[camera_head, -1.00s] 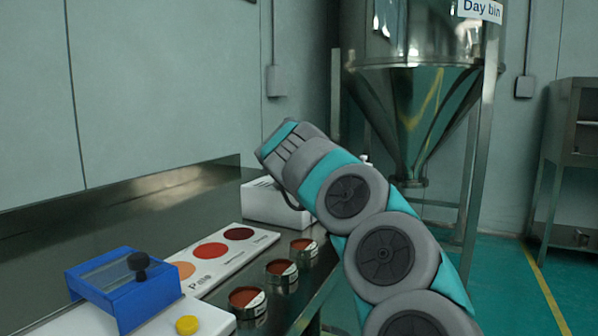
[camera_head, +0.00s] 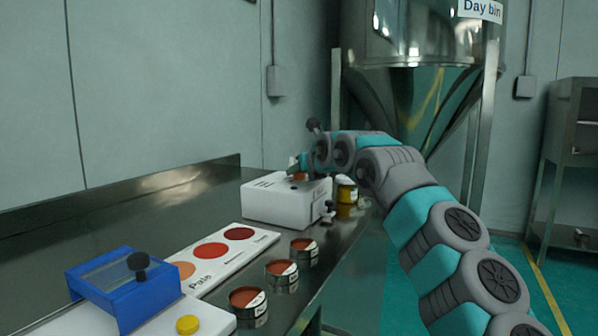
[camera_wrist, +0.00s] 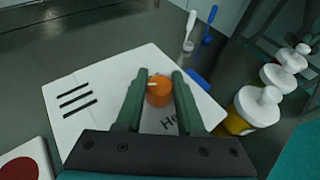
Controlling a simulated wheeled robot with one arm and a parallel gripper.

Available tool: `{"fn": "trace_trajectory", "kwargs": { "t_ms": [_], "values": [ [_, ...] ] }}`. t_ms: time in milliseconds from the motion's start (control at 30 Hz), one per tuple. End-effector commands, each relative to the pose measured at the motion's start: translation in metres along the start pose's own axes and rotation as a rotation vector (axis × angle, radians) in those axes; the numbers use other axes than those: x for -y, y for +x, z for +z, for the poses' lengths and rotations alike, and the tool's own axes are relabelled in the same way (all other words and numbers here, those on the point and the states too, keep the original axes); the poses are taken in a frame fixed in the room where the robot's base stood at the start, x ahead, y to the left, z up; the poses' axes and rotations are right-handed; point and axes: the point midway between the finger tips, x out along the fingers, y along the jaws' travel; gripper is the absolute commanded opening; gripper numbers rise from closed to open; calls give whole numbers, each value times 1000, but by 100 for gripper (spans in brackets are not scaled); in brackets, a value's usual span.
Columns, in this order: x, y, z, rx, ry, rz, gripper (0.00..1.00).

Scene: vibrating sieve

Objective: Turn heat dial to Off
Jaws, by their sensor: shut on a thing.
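The heat dial (camera_wrist: 159,92) is a small orange knob with a short white mark toward its left side. It sits on top of a white box (camera_wrist: 85,80) with black slits, and a partly hidden label starting "He" lies beside it. My gripper (camera_wrist: 159,75) has one dark green finger on each side of the dial and is shut on it. In the head view, my gripper (camera_head: 297,166) reaches down onto the top of the white box (camera_head: 275,205) from the right. The dial is mostly hidden there. Off markings cannot be read.
A white tool (camera_wrist: 190,30) and a blue one (camera_wrist: 209,25) lie beyond. Open tins (camera_head: 281,272) line the bench edge beside a colour card (camera_head: 225,265). A blue frame (camera_head: 125,295) stands at front left.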

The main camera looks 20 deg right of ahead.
Motion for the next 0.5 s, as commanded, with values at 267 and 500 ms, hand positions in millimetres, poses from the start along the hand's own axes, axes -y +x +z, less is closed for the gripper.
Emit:
{"fn": "trace_trajectory", "kwargs": {
  "t_ms": [267,500],
  "values": [
    [-2,0,0,2,-46,135,0],
    [-1,0,1,3,-84,216,0]
  ]
}}
